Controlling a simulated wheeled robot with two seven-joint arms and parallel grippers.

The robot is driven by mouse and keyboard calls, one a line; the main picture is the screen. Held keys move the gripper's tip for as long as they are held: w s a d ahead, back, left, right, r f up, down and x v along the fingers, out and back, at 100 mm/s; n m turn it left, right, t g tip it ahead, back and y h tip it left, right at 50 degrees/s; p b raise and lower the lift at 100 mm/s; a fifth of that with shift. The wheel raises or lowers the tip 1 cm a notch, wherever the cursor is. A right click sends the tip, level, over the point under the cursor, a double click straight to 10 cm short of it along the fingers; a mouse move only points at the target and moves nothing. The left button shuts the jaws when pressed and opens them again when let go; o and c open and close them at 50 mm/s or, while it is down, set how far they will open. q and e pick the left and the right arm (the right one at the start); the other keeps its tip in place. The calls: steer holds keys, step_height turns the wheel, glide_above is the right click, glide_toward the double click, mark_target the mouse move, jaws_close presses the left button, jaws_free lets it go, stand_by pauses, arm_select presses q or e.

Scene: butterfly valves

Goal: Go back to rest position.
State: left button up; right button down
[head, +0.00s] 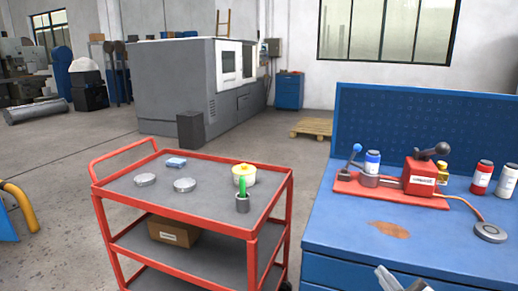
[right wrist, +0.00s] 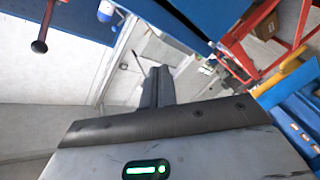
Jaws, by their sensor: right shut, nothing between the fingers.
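My right gripper (head: 392,279) shows at the bottom edge of the head view, in front of the blue workbench (head: 440,257). Only its tip end is in the picture. In the right wrist view its fingers (right wrist: 156,72) are together with nothing between them. A red fixture (head: 395,190) lies on the bench, apart from the gripper. It carries a blue-knobbed lever (head: 356,149) and a red block with a black-knobbed lever (head: 436,151). My left gripper does not show.
Bottles and a round grey disc (head: 490,232) sit on the bench's right. Open floor lies beyond the cart.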

steer(key=s+a+f+m+g, duration=0.3)
steer(key=s+a+f+m, duration=0.1)
steer(key=s+f, duration=0.4)
steer(key=s+a+f+m+g, duration=0.4)
steer(key=s+a+f, duration=0.3)
steer(key=s+f, duration=0.2)
steer(key=shift+s+f+y, duration=0.25)
steer(key=shift+s+y, duration=0.15)
steer(key=shift+s, duration=0.75)
